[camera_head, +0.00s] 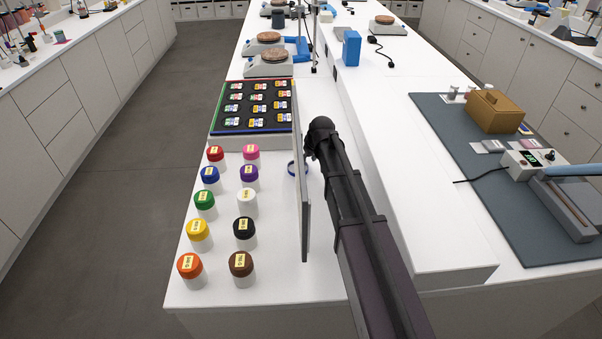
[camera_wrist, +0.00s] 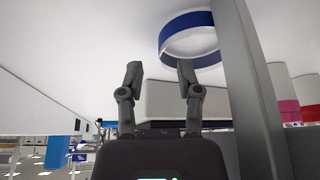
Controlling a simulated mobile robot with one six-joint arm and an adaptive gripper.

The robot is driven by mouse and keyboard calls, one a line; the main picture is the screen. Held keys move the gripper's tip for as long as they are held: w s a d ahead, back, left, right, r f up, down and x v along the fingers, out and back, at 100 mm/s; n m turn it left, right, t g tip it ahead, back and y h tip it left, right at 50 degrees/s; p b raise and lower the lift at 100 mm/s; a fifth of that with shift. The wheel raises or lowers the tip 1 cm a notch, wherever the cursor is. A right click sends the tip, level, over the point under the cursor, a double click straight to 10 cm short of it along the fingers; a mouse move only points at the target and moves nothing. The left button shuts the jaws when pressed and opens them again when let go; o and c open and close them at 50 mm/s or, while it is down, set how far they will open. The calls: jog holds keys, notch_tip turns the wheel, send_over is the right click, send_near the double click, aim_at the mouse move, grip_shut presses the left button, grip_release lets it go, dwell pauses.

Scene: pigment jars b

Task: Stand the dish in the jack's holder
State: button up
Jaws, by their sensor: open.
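A blue-rimmed ring with a pale inside, apparently the dish (camera_head: 290,169), is on the white bench in the head view, partly behind a thin grey panel. It also shows in the wrist view (camera_wrist: 188,22), which looks upside down. My gripper (camera_wrist: 160,72) is open with nothing between its fingers. The dish lies past the fingers, up and to the right in that view, with the right fingertip overlapping its lower edge. In the head view my gripper (camera_head: 309,150) is just right of the dish, its fingertips mostly hidden. I cannot make out the jack or its holder.
The upright grey panel (camera_head: 303,200) stands between my arm and several coloured-lid jars (camera_head: 241,264). It is close to my fingers in the wrist view (camera_wrist: 250,90). A black tray of labelled items (camera_head: 240,100) lies behind. A raised white ledge (camera_head: 420,220) runs at the right.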

jog(key=shift+b+x, duration=0.95)
jog(key=shift+x, duration=0.45)
grip_shut()
